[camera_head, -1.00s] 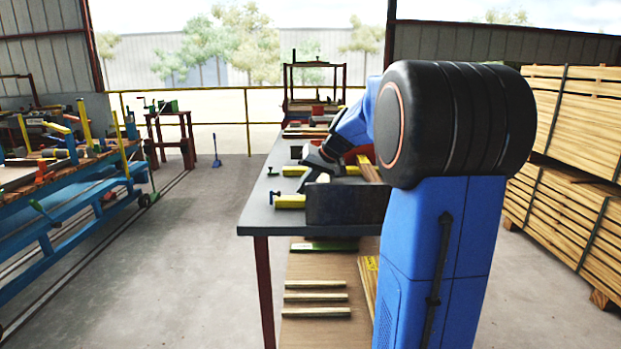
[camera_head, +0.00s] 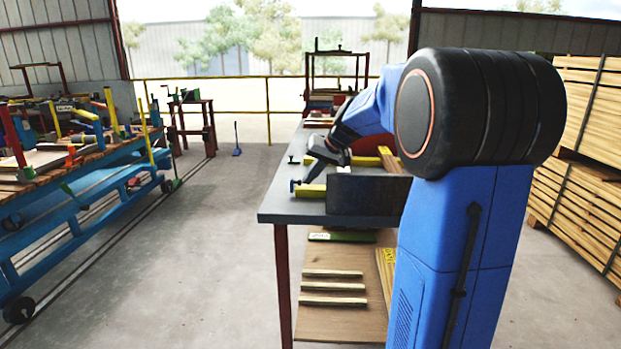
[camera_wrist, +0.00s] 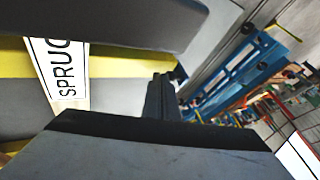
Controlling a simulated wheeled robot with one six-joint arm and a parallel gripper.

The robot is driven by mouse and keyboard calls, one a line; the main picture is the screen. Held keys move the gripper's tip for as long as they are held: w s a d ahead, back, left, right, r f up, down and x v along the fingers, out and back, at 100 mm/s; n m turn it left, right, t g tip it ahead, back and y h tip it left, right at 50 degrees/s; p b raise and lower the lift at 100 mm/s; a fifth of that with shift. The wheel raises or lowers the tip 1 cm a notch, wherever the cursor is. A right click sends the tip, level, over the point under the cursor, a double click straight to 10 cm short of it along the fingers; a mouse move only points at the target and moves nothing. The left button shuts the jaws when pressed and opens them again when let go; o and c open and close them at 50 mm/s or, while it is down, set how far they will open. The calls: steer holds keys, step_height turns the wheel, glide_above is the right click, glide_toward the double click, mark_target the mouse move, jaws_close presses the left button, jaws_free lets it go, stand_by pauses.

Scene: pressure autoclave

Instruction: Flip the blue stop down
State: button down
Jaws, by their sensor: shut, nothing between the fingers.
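A small blue piece (camera_head: 295,185) stands upright at the left end of a yellow bar (camera_head: 311,191), near the left edge of the grey-topped table (camera_head: 280,207). It looks like the blue stop, but it is small in the picture. My gripper (camera_head: 307,178) hangs above the table just right of and slightly above that piece in the head view; I cannot tell whether they touch. In the wrist view my gripper (camera_wrist: 162,98) has its dark fingers together and empty. A dark knob (camera_wrist: 180,73) shows close behind the fingertips there. The blue colour of the stop is not clear in the wrist view.
A dark upright plate (camera_head: 365,195) stands at the table's front. A second small dark piece (camera_head: 293,160) stands farther back. A board lettered "SPRUC" (camera_wrist: 62,75) lies left in the wrist view. A blue-framed bench (camera_head: 80,190) is left across clear floor. Stacked timber (camera_head: 580,170) stands right.

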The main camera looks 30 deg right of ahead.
steer(key=shift+w+a+r+g+h, duration=0.2)
steer(key=shift+a+r+g+h, duration=0.1)
steer(key=shift+h, duration=0.1)
steer(key=shift+w+a+r+n+g+h, duration=0.3)
steer(key=shift+w+a+r+g+h, duration=0.25)
steer(key=shift+a+g+h, duration=0.35)
steer(key=a+h, duration=0.1)
steer(key=w+a+g+h, duration=0.1)
steer(key=shift+w+r+n+g+h, duration=0.2)
steer(key=shift+r+n+g+h, duration=0.1)
steer(key=shift+r+h, duration=0.1)
steer(key=w+a+g+h, duration=0.1)
steer(key=h, duration=0.1)
steer(key=w+a+g+h, duration=0.1)
steer(key=shift+a+f+n+h, duration=0.2)
steer(key=shift+a+n+h, duration=0.2)
steer(key=a+g+h, duration=0.1)
steer(key=w+a+f+g+h, duration=0.1)
steer(key=h, duration=0.1)
steer(key=shift+w+f+n, duration=0.1)
steer(key=shift+w+n, duration=0.1)
steer(key=shift+n, duration=0.2)
